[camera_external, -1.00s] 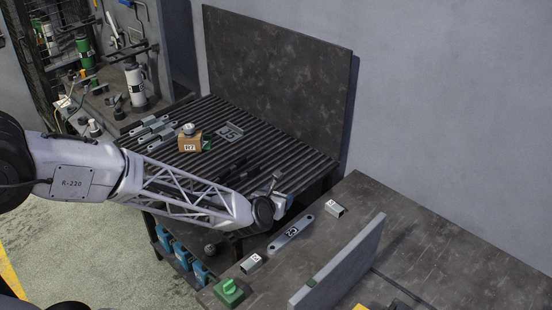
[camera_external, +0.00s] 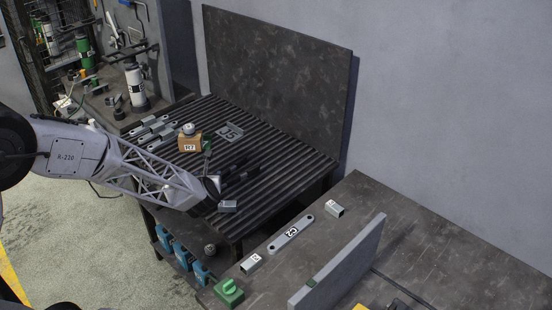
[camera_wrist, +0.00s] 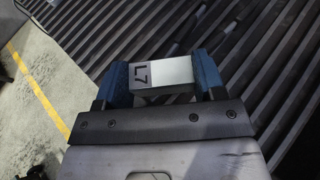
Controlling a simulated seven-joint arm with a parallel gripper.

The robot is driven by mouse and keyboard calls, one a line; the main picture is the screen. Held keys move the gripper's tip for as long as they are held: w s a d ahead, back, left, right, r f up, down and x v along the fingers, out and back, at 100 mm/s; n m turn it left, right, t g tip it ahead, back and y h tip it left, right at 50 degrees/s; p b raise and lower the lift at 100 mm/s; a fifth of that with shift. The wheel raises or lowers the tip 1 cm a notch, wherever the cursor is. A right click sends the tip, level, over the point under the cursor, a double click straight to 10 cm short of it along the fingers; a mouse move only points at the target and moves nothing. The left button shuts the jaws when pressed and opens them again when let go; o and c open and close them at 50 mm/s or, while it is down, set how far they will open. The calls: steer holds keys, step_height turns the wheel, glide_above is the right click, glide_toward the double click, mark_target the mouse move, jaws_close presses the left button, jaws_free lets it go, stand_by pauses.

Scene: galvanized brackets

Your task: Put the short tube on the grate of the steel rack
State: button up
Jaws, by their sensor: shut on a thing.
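A short grey metal tube marked L7 (camera_wrist: 163,74) is held between the blue fingertips of my gripper (camera_wrist: 165,82) in the wrist view. In the external view the tube (camera_external: 228,207) shows at the end of my gripper (camera_external: 222,196), over the front part of the steel rack's ribbed grate (camera_external: 270,160). The tube lies crosswise between the fingers. I cannot tell whether it touches the grate bars or hangs just above them. My arm hides part of the grate's left front edge.
On the grate are a cardboard box (camera_external: 190,142), a flat bracket (camera_external: 230,132), dark bars (camera_external: 240,172) and several grey brackets (camera_external: 152,130). The grate's right side is clear.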

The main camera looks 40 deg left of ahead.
steer(key=s+a+f+n+g+y, duration=0.1)
steer(key=s+a+n+g+y, duration=0.2)
steer(key=s+a, duration=0.8)
steer(key=a+n+g, duration=0.1)
steer(key=a, duration=0.2)
steer(key=shift+s+a+f, duration=0.15)
steer(key=shift+s+a, duration=0.2)
glide_above(174, 160)
steer(key=s+d, duration=0.2)
steer(key=d, duration=0.2)
steer(key=shift+a+f, duration=0.15)
steer(key=shift+f, duration=0.6)
steer(key=shift+f, duration=1.75)
steer(key=shift+f, duration=0.15)
